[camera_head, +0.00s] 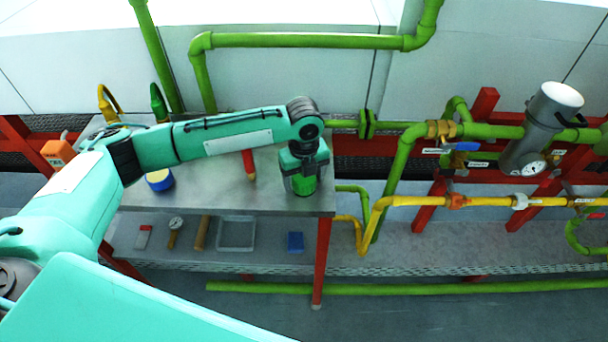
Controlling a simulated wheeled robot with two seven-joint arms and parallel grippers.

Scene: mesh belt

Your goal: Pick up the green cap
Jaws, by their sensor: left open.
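The green cap (304,186) is near the right end of the grey metal table (225,198). My left gripper (303,178) points down over the cap with its jaws open. The fingers are around or just beside the cap's sides; I cannot tell whether they touch it. The gripper body hides the cap's upper part. My right gripper is not in view.
A blue and yellow round object (160,181) and a red tool (248,166) are on the table. Green pipes (400,165) and yellow pipes (420,201) stand close on the right.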

